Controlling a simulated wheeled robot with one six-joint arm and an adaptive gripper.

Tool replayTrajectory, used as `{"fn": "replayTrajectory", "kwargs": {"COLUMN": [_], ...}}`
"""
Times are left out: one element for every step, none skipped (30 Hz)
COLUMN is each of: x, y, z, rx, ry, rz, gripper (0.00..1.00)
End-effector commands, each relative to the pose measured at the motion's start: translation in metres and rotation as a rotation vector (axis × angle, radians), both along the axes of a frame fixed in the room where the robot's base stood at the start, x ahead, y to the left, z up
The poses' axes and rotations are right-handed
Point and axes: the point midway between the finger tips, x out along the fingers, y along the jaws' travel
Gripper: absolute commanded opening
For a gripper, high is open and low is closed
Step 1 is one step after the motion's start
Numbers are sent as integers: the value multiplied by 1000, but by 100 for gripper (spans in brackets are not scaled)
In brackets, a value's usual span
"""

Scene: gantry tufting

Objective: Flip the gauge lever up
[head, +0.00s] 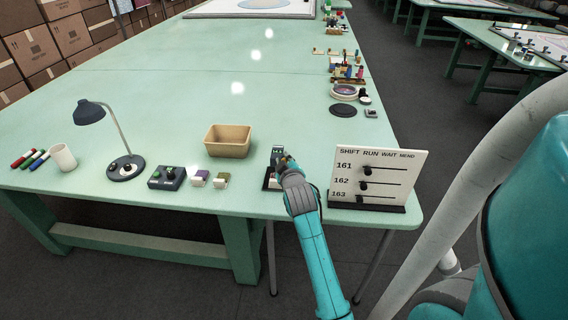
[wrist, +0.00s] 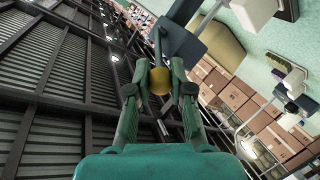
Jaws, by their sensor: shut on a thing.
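The gauge (head: 277,152) is a small dark upright unit on a base near the table's front edge, left of the status board. My gripper (head: 288,166) is in front of it and hides much of it. In the wrist view, my gripper (wrist: 160,78) has its two fingers on either side of a round yellow-orange knob (wrist: 160,84), shut on it. A thin dark lever (wrist: 157,45) runs from the knob toward the grey gauge body (wrist: 183,38). The head view is too small to show the lever's angle clearly.
The status board (head: 378,176) with sliders stands just right of my arm. A tan bin (head: 228,141) stands to the left. Purple and olive blocks, a control box (head: 167,177), a desk lamp (head: 92,113) and a cup (head: 63,157) lie further left. The table (head: 180,85) behind is mostly clear.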

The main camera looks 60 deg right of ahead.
Motion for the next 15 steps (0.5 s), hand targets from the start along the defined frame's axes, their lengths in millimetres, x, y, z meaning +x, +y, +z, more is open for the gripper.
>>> {"fn": "replayTrajectory", "kwargs": {"x": [0, 0, 0, 0, 0, 0, 0, 0, 0, 0, 0, 0, 0, 0, 0], "y": [0, 0, 0, 0, 0, 0, 0, 0, 0, 0, 0, 0, 0, 0, 0], "z": [0, 0, 0, 0, 0, 0, 0, 0, 0, 0, 0, 0, 0, 0, 0], "rx": [6, 8, 9, 10, 10, 10, 9, 9, 9, 9, 9, 9, 9, 9, 9], "ry": [3, 4, 5, 5, 5, 5, 5, 5, 5, 5, 5, 5, 5, 5, 5], "rz": [0, 0, 1, 0, 0, 0, 1, 1, 1, 1, 1, 1, 1, 1, 1], "gripper": [0, 0, 0, 0, 0, 0, 0, 0, 0, 0, 26, 36, 43, 47, 47]}}
